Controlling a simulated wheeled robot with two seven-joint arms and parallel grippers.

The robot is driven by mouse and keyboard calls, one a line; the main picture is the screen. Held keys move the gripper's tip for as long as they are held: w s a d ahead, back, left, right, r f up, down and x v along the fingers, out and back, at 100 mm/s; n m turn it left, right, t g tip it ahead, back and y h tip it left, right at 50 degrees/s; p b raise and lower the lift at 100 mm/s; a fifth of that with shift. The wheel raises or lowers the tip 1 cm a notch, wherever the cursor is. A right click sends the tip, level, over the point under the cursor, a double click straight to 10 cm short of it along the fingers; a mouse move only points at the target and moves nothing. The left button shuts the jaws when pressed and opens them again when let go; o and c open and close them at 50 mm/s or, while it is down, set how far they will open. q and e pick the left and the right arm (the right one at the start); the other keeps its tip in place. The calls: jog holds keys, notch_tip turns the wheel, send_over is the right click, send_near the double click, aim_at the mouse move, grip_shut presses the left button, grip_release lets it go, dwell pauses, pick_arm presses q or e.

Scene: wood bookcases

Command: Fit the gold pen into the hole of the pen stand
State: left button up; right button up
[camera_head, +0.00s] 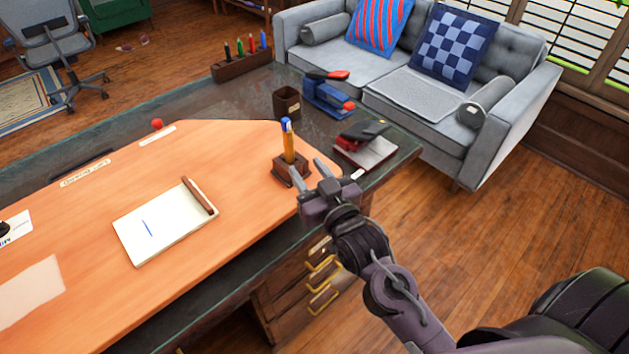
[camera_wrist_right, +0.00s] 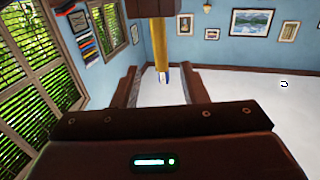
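The gold pen (camera_head: 289,148), blue at its top end, stands upright in the small dark wooden pen stand (camera_head: 281,175) near the right end of the desk. Its lower end is hidden inside the stand. My right gripper (camera_head: 306,166) is open and empty, close beside the stand on its near right side. In the right wrist view the gold pen (camera_wrist_right: 162,56) and the dark pen stand (camera_wrist_right: 153,8) show at top centre. The pen appears between the two spread fingers (camera_wrist_right: 160,75), touching neither. My left gripper is out of view.
A notepad (camera_head: 160,228) with a brown bar lies on the desk (camera_head: 240,180). Behind the stand are a dark cup (camera_head: 287,102), a blue desk tool (camera_head: 325,97) and a red-and-black item (camera_head: 362,135) on a pad. A pen rack (camera_head: 240,66) stands farther back.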

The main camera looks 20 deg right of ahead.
jog(key=shift+s+d, duration=0.1)
jog(key=shift+s, duration=1.05)
jog(key=shift+f, duration=0.1)
